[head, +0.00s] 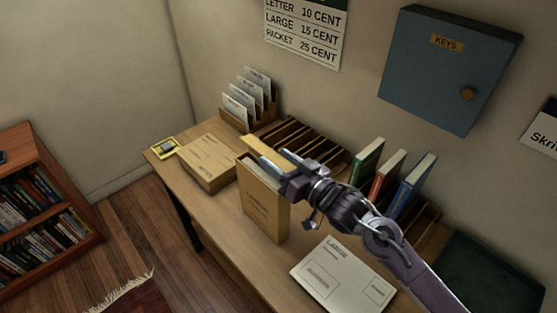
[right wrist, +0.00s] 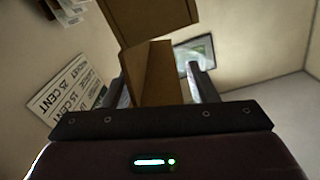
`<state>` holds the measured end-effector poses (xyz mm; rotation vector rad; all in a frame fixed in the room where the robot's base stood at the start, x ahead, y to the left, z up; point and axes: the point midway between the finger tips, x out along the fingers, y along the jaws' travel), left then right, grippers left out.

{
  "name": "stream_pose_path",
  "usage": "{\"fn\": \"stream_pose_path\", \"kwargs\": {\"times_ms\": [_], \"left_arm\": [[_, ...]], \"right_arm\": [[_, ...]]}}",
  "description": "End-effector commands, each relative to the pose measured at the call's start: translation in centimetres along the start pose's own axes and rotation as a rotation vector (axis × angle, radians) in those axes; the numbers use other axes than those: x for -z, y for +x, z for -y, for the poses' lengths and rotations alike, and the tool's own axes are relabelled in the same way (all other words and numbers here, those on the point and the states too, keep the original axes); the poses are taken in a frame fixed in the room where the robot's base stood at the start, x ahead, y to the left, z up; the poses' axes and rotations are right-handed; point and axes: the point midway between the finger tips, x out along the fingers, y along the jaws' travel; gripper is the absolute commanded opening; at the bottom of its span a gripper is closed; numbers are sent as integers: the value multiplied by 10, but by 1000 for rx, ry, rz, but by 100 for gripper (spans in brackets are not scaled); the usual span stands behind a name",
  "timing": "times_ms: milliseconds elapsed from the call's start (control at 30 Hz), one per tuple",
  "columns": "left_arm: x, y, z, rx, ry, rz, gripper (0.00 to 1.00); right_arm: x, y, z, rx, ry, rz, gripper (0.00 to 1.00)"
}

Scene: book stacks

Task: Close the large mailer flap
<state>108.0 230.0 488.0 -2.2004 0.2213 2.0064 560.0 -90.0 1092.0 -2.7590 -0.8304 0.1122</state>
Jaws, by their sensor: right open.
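The large mailer (head: 262,205) looks like a tan, upright box standing on the desk, with small print on its front. Its flap (head: 262,150) is raised at the top and tilts back toward the wall. My right gripper (head: 288,166) is open at the flap's right end. In the right wrist view a brown cardboard panel (right wrist: 150,75) shows between the two open fingers (right wrist: 165,88), with another brown cardboard face above it. I cannot tell whether the fingers touch the flap. The left gripper is not in view.
A flat tan parcel (head: 208,162) lies left of the mailer. A white "LARGE" envelope (head: 342,274) lies in front at right. Behind are a slotted wooden rack (head: 300,137), a letter holder (head: 240,118) and several upright books (head: 390,178). A dark tray (head: 490,275) sits at right.

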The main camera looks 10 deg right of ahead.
Motion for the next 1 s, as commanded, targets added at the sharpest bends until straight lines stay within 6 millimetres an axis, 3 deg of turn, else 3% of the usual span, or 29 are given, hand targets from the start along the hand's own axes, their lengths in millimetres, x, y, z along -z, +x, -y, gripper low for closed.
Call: {"fn": "stream_pose_path", "kwargs": {"times_ms": [300, 500, 1000], "left_arm": [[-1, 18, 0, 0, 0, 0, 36], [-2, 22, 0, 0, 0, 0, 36], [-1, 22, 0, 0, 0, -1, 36]], "right_arm": [[-5, -50, 0, 1, -1, 5, 53], [-2, -70, 0, 1, 0, 2, 53], [-1, -73, 0, 2, 0, 1, 53]]}}
